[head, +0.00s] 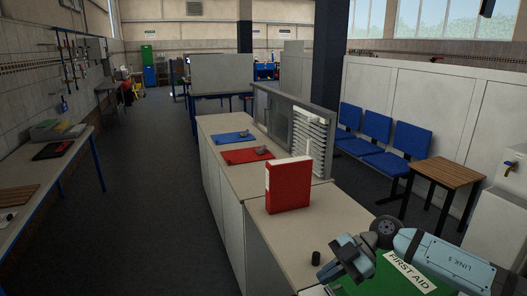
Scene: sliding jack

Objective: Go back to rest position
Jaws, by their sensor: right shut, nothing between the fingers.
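My right gripper (343,260) is at the bottom right of the head view, at the end of my light-blue right arm. It is shut with nothing held. It is over the near end of the long counter (280,232), beside and partly in front of a green first aid box (408,272). I cannot tell whether the gripper touches the box. My left gripper is not in view.
Farther back are a red mat (246,156) and a blue mat (233,137) with small grey objects. Blue chairs (395,160) stand right; the left aisle floor (140,200) is clear.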

